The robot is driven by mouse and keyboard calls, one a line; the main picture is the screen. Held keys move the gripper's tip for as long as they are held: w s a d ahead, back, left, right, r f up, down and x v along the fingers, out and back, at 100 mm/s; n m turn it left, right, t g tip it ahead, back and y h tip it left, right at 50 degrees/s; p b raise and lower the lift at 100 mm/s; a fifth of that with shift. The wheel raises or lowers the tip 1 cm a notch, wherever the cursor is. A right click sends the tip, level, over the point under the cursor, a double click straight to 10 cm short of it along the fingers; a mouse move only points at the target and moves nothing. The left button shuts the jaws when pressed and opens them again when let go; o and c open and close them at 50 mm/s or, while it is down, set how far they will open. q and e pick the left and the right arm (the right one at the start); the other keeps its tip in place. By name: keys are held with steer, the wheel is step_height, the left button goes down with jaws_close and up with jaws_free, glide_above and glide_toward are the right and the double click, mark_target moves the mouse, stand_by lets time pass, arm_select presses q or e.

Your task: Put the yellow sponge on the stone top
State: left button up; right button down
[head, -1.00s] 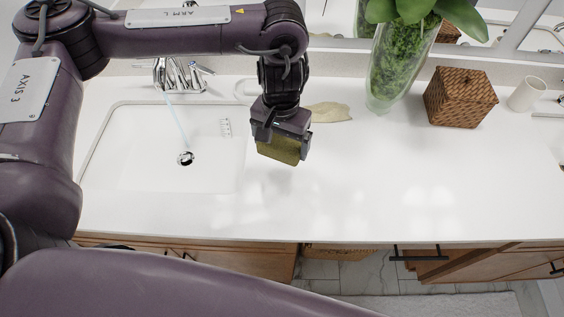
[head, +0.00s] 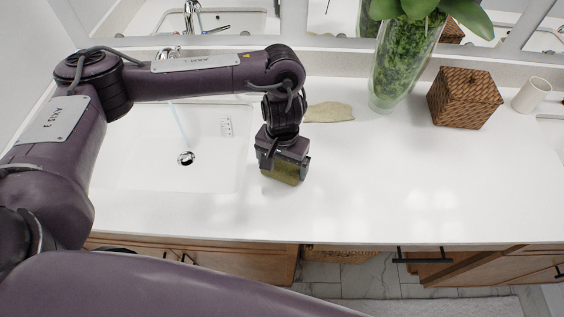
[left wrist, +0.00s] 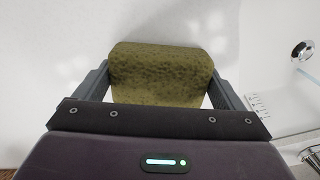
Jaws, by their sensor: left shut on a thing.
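The yellow sponge (head: 284,171) is held between the fingers of my left gripper (head: 283,163), over the white stone top (head: 385,195) just right of the sink. In the left wrist view the sponge (left wrist: 160,75) spans the space between the two fingers of the left gripper (left wrist: 160,95), with the white surface behind it. The sponge is at or very close to the top; I cannot tell whether it touches. My right gripper is not in view.
The sink basin (head: 145,165) with running water is left of the gripper. A flat beige piece (head: 329,112) lies behind it. A glass vase with a plant (head: 403,70), a woven box (head: 464,98) and a white cup (head: 531,95) stand at the back right. The right-hand counter front is clear.

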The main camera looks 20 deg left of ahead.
mark_target(282, 164)
arm_select(q)
steer(key=o, duration=0.6)
steer(key=shift+f, duration=0.1)
steer(key=shift+r+p, duration=0.65)
steer(key=shift+r, duration=5.55)
